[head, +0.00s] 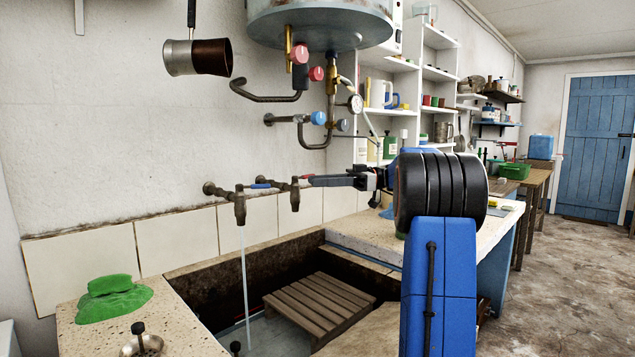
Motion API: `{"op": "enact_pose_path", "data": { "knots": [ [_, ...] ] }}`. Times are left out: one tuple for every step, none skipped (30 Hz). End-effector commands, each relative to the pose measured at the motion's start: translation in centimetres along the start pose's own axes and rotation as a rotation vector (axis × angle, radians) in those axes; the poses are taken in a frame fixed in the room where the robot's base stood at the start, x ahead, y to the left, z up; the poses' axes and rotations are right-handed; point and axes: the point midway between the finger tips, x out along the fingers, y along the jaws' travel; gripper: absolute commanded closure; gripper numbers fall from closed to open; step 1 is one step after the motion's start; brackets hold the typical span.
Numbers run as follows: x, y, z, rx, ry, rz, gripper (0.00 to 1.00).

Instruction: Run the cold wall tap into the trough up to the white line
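The left wall tap (238,205) has a blue-marked lever (262,184) and sits on the wall above the trough (215,277). A thin stream of water (246,290) falls from it into the trough. The right wall tap (295,195) has red at its handle, and no stream shows below it. My gripper (320,181) reaches in from the right, its tips close to the right tap's handle and apart from the left tap. Its finger gap is too small to read. The trough floor looks pale and wet. I cannot make out a white line; the front wall hides part of the inside.
A slatted wooden rack (320,303) lies in the trough. A green cloth-like heap (112,298) lies on the left ledge near a metal plug-like piece (141,343). A boiler (320,22) with pipes and valves hangs above. Open floor (560,270) lies at right.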

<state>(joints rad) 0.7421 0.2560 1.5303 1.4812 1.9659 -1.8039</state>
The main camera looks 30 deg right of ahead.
Motion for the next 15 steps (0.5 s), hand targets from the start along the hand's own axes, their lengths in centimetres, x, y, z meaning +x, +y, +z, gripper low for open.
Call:
{"op": "enact_pose_path", "data": {
  "knots": [
    [0.0,0.0,0.0,0.0,0.0,0.0,0.76],
    [0.1,0.0,0.0,0.0,-0.003,0.0,0.83],
    [0.4,-0.1,-0.1,0.001,-0.011,-0.002,0.93],
    [0.7,-0.2,-0.1,0.003,-0.023,-0.004,1.0],
    [1.2,-0.4,-0.2,0.006,-0.041,-0.005,1.0],
    [2.1,-0.8,-0.4,0.012,-0.076,-0.007,1.0],
    [3.0,-1.1,-0.4,0.016,-0.109,-0.01,1.0],
    [4.0,-1.4,-0.5,0.021,-0.149,-0.011,1.0],
    [5.4,-2.1,-0.7,0.026,-0.21,-0.011,1.0],
    [6.4,-2.6,-0.7,0.03,-0.262,-0.008,1.0],
    [7.5,-3.1,-0.8,0.032,-0.317,-0.002,1.0],
    [8.7,-3.9,-0.9,0.031,-0.391,0.009,1.0],
    [9.5,-4.4,-1.0,0.028,-0.445,0.019,1.0],
    [10.2,-4.9,-1.2,0.024,-0.497,0.031,1.0],
    [11.0,-5.6,-1.4,0.014,-0.564,0.05,1.0]
  ]
}}
